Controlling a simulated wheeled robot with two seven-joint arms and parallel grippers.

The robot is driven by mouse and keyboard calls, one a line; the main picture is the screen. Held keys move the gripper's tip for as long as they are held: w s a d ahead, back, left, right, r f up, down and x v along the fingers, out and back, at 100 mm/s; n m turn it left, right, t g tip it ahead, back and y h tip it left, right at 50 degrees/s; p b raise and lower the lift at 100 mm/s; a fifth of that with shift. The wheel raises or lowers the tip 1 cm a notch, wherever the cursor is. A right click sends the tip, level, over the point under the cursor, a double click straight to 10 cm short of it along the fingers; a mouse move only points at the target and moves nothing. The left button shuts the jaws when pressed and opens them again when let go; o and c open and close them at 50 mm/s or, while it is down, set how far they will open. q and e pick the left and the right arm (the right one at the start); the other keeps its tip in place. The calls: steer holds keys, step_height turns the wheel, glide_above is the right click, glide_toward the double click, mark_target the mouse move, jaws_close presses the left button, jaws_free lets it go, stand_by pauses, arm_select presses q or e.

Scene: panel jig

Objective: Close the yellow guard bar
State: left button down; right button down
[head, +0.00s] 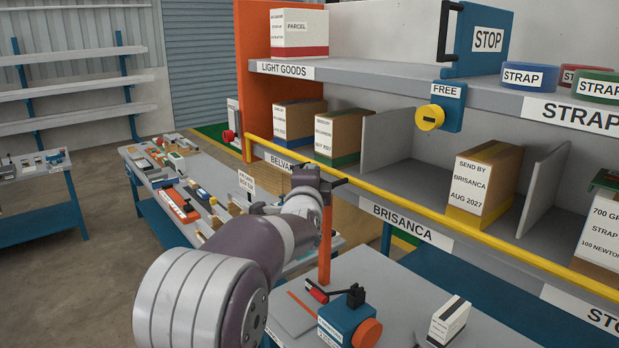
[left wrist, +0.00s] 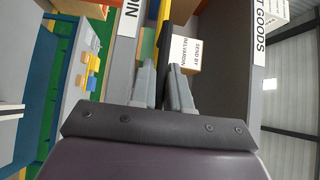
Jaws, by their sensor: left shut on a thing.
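The yellow guard bar (head: 440,215) runs across the front of the lower shelf bays in the head view, sloping down to the right in the picture. A piece of it (left wrist: 162,16) shows in the left wrist view. A black handle (head: 337,182) stands out from the bar; its dark length (left wrist: 164,50) lies between my fingers in the left wrist view. My left gripper (head: 322,184) is at the bar and shut on this handle, its two grey fingers (left wrist: 163,78) on either side. My wrist hides part of the bar and handle. My right gripper is out of view.
The shelf (head: 380,76) holds cartons, such as one marked for Brisanca (head: 483,182), behind the bar. A bench (head: 390,290) with a blue device (head: 347,323) lies below. A cluttered table (head: 150,205) stands left.

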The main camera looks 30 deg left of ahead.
arm_select(q)
steer(key=shift+r, duration=0.25)
steer(key=c, duration=1.2)
jaws_free()
steer(key=shift+w+d+f, duration=0.1)
steer(key=shift+w+f, duration=0.05)
steer(key=b+v, duration=0.4)
steer(key=v, duration=0.8)
steer(key=shift+s+b, duration=0.35)
